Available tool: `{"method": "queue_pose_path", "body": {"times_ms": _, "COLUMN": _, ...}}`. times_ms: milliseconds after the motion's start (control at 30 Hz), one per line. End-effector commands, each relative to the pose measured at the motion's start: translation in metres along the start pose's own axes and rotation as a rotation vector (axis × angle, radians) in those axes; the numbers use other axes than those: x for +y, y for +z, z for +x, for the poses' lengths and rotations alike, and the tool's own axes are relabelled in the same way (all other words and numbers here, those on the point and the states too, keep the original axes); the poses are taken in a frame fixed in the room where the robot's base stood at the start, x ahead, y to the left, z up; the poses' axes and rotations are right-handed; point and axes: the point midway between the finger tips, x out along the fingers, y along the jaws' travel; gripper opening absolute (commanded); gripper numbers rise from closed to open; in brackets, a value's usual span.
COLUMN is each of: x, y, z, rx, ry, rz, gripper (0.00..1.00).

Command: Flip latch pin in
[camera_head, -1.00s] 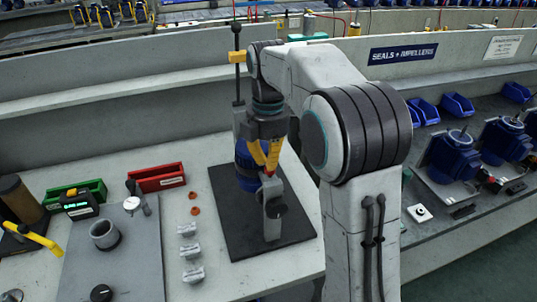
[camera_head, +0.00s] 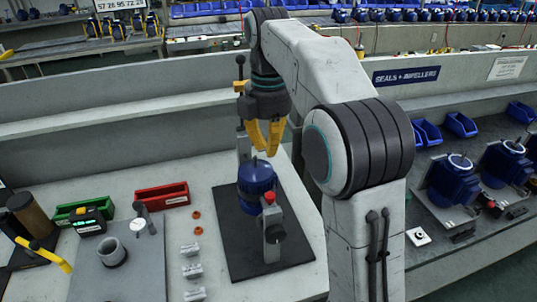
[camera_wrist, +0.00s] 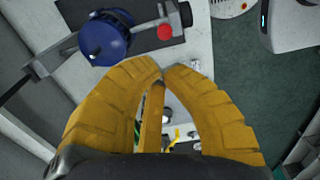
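A blue pump housing (camera_head: 257,178) stands on a black mat (camera_head: 228,210) on the bench, held in a grey fixture. A red knob (camera_head: 269,197) tops the fixture's grey bracket (camera_head: 273,235) at the housing's front right. No part is marked as the latch pin. My gripper (camera_head: 272,153) has yellow fingers pointing down, above the housing and apart from the knob. In the wrist view its fingertips (camera_wrist: 163,76) come together with nothing between them. The blue housing (camera_wrist: 103,38) and red knob (camera_wrist: 165,32) lie beyond the tips there.
Left of the mat lie several grey parts (camera_head: 191,271), orange rings (camera_head: 197,231), a red bin (camera_head: 162,195) and a green bin (camera_head: 84,209). A dark post (camera_head: 240,68) rises behind my gripper. More blue motors (camera_head: 453,180) stand on the right bench.

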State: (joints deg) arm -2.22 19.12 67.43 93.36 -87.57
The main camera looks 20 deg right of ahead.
Motion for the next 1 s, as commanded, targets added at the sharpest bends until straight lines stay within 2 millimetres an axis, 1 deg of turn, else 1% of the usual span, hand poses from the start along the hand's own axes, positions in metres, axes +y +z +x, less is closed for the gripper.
{"method": "queue_pose_path", "body": {"times_ms": 33, "x": 0.000, "y": 0.000, "z": -0.004, "rx": 0.000, "ry": 0.001, "rz": 0.000, "gripper": 0.00}}
{"method": "queue_pose_path", "body": {"times_ms": 200, "x": 0.000, "y": 0.000, "z": -0.009, "rx": 0.000, "ry": 0.000, "rz": 0.000, "gripper": 0.00}}
{"method": "queue_pose_path", "body": {"times_ms": 667, "x": 0.000, "y": 0.000, "z": -0.010, "rx": 0.000, "ry": -0.001, "rz": 0.012, "gripper": 0.00}}
{"method": "queue_pose_path", "body": {"times_ms": 767, "x": 0.000, "y": 0.000, "z": -0.010, "rx": 0.000, "ry": 0.000, "rz": 0.072, "gripper": 0.00}}
{"method": "queue_pose_path", "body": {"times_ms": 867, "x": 0.005, "y": 0.000, "z": -0.010, "rx": 0.003, "ry": 0.023, "rz": 0.193, "gripper": 0.00}}
{"method": "queue_pose_path", "body": {"times_ms": 967, "x": 0.020, "y": -0.001, "z": -0.011, "rx": 0.019, "ry": 0.082, "rz": 0.374, "gripper": 0.00}}
{"method": "queue_pose_path", "body": {"times_ms": 1000, "x": 0.027, "y": -0.001, "z": -0.011, "rx": 0.031, "ry": 0.113, "rz": 0.456, "gripper": 0.00}}
